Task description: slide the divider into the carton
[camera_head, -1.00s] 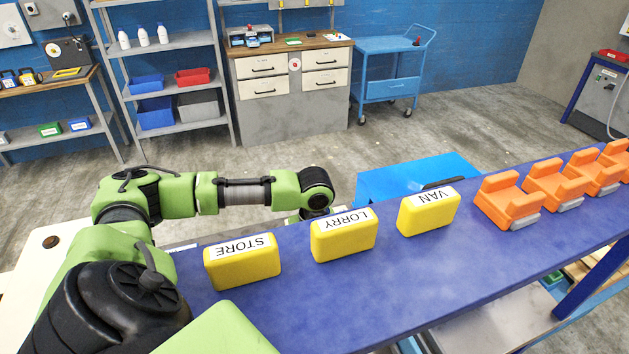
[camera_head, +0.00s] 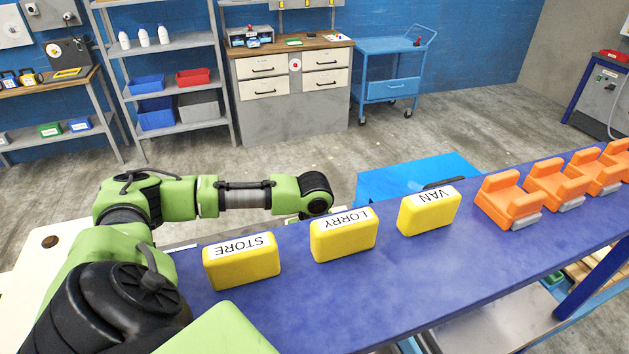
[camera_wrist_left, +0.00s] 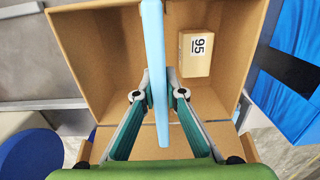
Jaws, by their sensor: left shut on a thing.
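In the left wrist view my left gripper (camera_wrist_left: 159,86) is shut on a thin light blue divider (camera_wrist_left: 155,42), one finger on each side. The divider is seen nearly edge-on and runs lengthwise across the middle of the open brown carton (camera_wrist_left: 95,60). I cannot tell how far its lower edge reaches below the carton's rim. A small box marked 95 (camera_wrist_left: 196,55) lies in the carton to the right of the divider. The floor to its left looks bare. In the head view my left arm hides the gripper, carton and divider. My right gripper is not in view.
A blue bench (camera_head: 420,270) carries yellow blocks marked STORE (camera_head: 243,265), LORRY (camera_head: 343,238) and VAN (camera_head: 430,213), with several orange foam pieces (camera_head: 508,203) at right. A blue box (camera_head: 385,183) stands behind the bench. Open floor lies beyond.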

